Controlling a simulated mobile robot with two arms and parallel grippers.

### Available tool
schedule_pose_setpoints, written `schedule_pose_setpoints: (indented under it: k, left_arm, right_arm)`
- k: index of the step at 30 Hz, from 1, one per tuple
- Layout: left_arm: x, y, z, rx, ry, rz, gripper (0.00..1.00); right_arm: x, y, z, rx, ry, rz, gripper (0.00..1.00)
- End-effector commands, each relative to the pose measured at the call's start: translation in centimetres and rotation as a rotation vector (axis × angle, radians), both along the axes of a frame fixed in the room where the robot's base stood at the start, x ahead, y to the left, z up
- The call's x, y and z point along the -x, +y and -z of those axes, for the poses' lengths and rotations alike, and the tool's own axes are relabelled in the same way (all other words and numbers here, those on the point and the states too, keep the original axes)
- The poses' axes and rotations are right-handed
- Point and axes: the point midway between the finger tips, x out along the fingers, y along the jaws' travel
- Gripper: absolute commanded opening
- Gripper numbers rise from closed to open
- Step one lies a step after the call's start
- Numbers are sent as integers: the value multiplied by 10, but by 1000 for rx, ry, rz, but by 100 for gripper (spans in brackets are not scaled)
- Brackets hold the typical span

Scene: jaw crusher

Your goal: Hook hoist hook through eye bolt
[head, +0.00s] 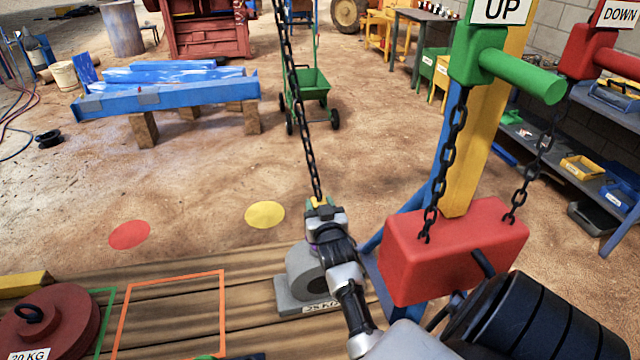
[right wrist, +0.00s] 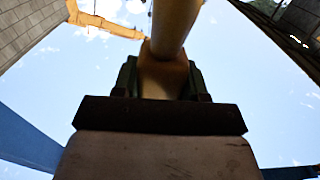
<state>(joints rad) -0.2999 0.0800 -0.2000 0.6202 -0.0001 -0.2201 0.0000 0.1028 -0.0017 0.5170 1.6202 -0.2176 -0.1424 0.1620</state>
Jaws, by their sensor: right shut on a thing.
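My right gripper (head: 322,206) is shut at the lower end of the hanging hoist chain (head: 300,110). A small yellow part of the hoist hook (head: 319,201) shows between its fingertips; the rest is hidden by the gripper. In the right wrist view a tan hook part (right wrist: 163,72) sits between the dark green fingers. A black eye bolt (head: 30,313) stands on the round red 20 KG weight (head: 62,318) at the lower left, well apart from the hook. A grey weight (head: 300,285) lies partly behind my right arm; no eye bolt shows on it.
A red box (head: 450,250) hangs on chains below green UP and red DOWN handles on the right, close to my right arm. Orange outline (head: 170,280) marks bare planks between the weights. Yellow (head: 265,215) and red (head: 129,235) discs lie on open sand.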

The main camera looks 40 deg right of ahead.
Motion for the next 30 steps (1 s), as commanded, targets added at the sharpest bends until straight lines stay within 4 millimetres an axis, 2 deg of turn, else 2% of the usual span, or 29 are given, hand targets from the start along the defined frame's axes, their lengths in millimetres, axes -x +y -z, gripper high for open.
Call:
schedule_pose_setpoints:
  k: [1,3,14,30]
  left_arm:
    - [0,0,-4,0,0,0,42]
    - [0,0,-5,0,0,0,42]
    - [0,0,-5,0,0,0,42]
    - [0,0,-14,0,0,0,42]
  right_arm:
    - [-1,0,-7,4,-8,0,0]
    - [-1,0,-8,4,-8,0,0]
    - [-1,1,-9,4,-9,0,0]
    - [-8,-5,-20,5,-10,-1,0]
